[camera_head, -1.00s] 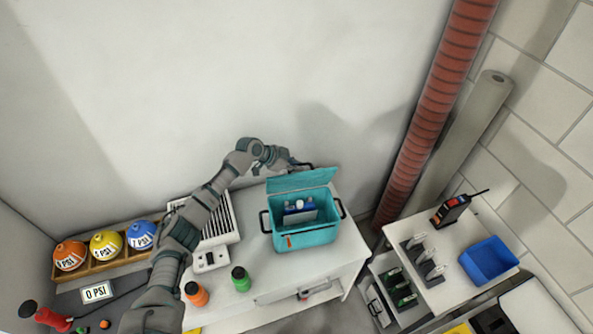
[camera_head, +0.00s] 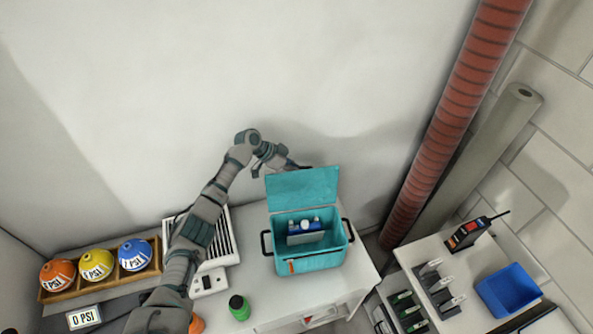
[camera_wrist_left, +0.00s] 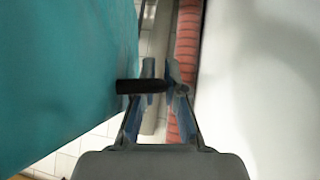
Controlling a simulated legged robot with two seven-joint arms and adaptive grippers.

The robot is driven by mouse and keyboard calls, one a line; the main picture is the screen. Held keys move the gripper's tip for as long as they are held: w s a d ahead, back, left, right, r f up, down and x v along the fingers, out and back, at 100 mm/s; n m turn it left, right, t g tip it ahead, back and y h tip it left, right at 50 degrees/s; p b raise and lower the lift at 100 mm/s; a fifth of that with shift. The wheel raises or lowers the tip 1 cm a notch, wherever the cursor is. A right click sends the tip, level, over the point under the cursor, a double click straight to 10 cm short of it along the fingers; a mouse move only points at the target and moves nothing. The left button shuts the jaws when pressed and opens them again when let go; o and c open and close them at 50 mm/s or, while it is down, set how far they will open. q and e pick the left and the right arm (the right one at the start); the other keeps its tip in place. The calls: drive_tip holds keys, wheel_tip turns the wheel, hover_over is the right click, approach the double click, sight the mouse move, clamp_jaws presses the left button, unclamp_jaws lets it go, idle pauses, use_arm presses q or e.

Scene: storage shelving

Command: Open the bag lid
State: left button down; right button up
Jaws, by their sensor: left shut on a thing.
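The teal bag (camera_head: 318,262) stands on the white table with its lid (camera_head: 303,187) raised, standing up along the back edge. Its inside shows, with a blue and white object (camera_head: 306,238) in it. My left arm reaches in from the left, and its gripper is at the lid's top edge, partly hidden behind it. In the left wrist view my left gripper (camera_wrist_left: 164,84) is shut on a black handle (camera_wrist_left: 140,87) beside the teal lid (camera_wrist_left: 65,70). My right gripper is not in view.
Coloured balls sit in a wooden rack (camera_head: 100,278) further left. The wall is close behind. A red pipe (camera_head: 455,125) and a blue bin (camera_head: 508,290) are to the right.

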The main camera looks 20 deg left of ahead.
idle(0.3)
use_arm(q)
drive_tip(key=c, duration=1.5)
unclamp_jaws()
drive_tip(key=shift+w, duration=0.1)
drive_tip(key=shift+r, duration=0.1)
drive_tip(key=v, duration=1.2)
drive_tip(key=shift+a, duration=0.15)
drive_tip(key=shift+f, duration=0.25)
